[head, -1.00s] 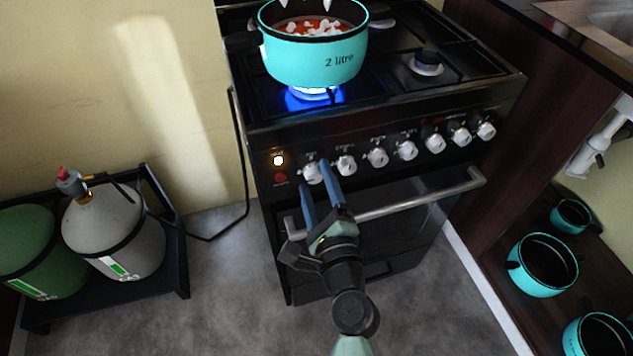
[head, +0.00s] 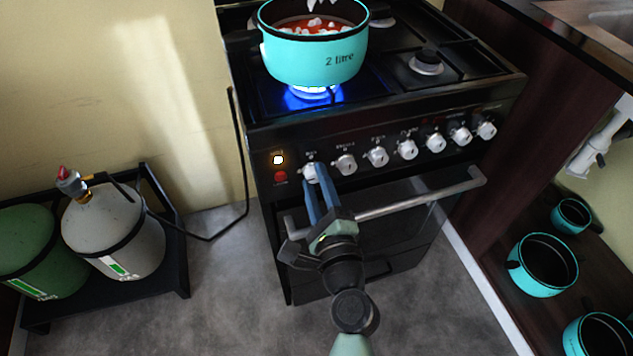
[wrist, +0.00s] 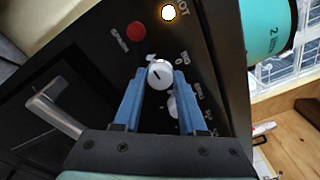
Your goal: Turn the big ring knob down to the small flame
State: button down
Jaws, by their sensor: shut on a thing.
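The leftmost white knob of the control row (head: 309,171) belongs to the black stove. My gripper (head: 315,174) reaches it from the front, its two blue fingers shut on the knob's sides. In the wrist view the knob (wrist: 160,74) sits between the fingertips (wrist: 157,78), with a short dark mark on its face. Panel lettering beside it is tilted and partly legible. A blue flame (head: 314,96) burns widely on the front left burner under the turquoise "2 litre" pot (head: 300,66), which holds red food with white chunks.
Several other white knobs, the nearest (head: 345,164), run to the right. A lit lamp (head: 278,159) and red button (head: 280,176) are left of the held knob. The oven handle (head: 420,198) lies below. Gas cylinders (head: 115,230) stand left on a rack.

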jog(key=shift+f, duration=0.1)
jog(key=n+b, duration=0.3)
jog(key=b, duration=0.1)
jog(key=shift+f+n, duration=0.2)
jog(key=shift+n, duration=0.2)
jog(key=n+b, duration=0.4)
jog(key=shift+n+t, duration=0.3)
jog(key=shift+n, duration=0.1)
jog(key=n+b, duration=0.5)
jog(key=shift+d+f+n+y+b, duration=0.1)
jog(key=shift+d+n+y+b, duration=0.05)
jog(key=shift+n+y+b, duration=0.55)
jog(key=shift+n+b, duration=1.15)
jog(key=shift+n, duration=0.55)
jog(key=shift+r, duration=0.25)
jog(key=shift+c, duration=2.3)
grip_release()
